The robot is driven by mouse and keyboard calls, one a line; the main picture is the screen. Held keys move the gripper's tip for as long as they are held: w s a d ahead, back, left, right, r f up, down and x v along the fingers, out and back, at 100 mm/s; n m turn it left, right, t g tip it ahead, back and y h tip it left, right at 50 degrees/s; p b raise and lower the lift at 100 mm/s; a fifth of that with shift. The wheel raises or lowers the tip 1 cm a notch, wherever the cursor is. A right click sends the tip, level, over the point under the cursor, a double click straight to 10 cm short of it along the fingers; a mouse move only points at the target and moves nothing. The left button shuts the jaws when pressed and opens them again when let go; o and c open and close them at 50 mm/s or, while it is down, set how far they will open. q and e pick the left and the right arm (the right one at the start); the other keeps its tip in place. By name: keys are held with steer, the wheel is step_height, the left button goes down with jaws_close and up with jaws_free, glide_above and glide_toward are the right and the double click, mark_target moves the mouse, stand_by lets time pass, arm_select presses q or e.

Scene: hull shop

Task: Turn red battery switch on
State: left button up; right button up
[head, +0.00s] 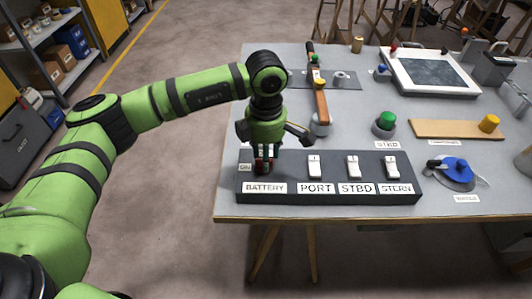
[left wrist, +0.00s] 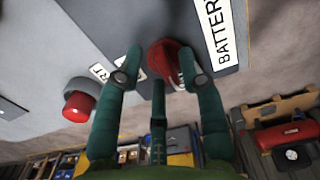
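The red battery switch (head: 262,166) is on the left end of a dark switch panel (head: 330,170), above the BATTERY label (head: 265,188). A small ON plate (head: 245,168) is at its left. My left gripper (head: 264,155) points down at the switch, its fingers partly hiding it. In the left wrist view the red switch (left wrist: 163,58) lies between the spread fingertips of my left gripper (left wrist: 160,65). The right finger overlaps its edge; I cannot tell whether they touch. The switch's exact position is hard to read. My right gripper is not in view.
White PORT (head: 314,165), STBD (head: 352,165) and STERN (head: 390,165) switches stand to the right on the panel. Behind it are a green button (head: 387,119) and an orange-handled lever (head: 320,100). A blue dial (head: 456,168) is at right.

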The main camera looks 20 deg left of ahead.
arm_select(q)
steer(key=shift+r, duration=0.1)
step_height(320, 180, up, 12)
stand_by(0.6)
steer(key=shift+s, duration=0.1)
stand_by(0.3)
